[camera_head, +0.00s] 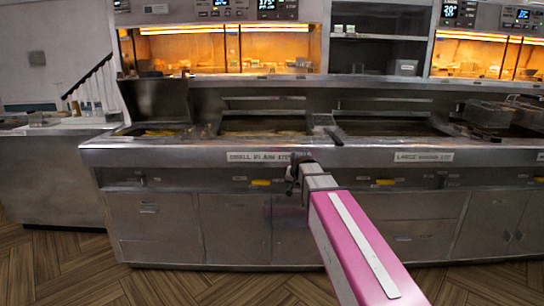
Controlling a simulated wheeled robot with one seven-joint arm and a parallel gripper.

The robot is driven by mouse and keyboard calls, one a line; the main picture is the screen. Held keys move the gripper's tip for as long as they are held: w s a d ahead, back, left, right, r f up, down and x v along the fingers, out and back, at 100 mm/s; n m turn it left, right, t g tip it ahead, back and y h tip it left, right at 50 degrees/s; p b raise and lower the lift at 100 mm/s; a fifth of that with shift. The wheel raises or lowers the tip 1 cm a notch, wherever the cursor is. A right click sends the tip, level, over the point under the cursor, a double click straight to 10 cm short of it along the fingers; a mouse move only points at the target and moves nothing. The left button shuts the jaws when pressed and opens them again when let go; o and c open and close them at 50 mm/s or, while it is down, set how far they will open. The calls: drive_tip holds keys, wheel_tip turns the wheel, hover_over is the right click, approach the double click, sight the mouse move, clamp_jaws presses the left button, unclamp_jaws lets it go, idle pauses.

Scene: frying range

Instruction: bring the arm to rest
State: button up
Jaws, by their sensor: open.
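My arm reaches up from the lower right of the head view, a pink and white link narrowing to grey parts. My gripper (293,176) is at its far end, dark and small, in front of the range's front edge near the left label. Its jaws are open, and I see nothing held between them. Whether it touches the range front cannot be told from this view.
The steel frying range (165,213) runs across the view, with several fryer wells on top. Baskets (490,113) rest at the right. Lit warming cabinets (220,50) stand behind. A counter (45,170) is at the left. The wooden floor (60,270) is clear in front.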

drive_tip(key=s+d+f+n+g, duration=0.1)
drive_tip(key=s+d+f+g, duration=0.2)
drive_tip(key=s+f, duration=0.8)
drive_tip(key=s+d+f+n+g, duration=0.1)
drive_tip(key=s+d+f+g, duration=0.1)
drive_tip(key=s+d+f, duration=0.4)
drive_tip(key=s+f, duration=0.5)
drive_tip(key=s, duration=0.1)
drive_tip(key=shift+s+f+g+h, duration=0.15)
drive_tip(key=shift+f+g+h, duration=0.15)
drive_tip(key=shift+f+g, duration=0.1)
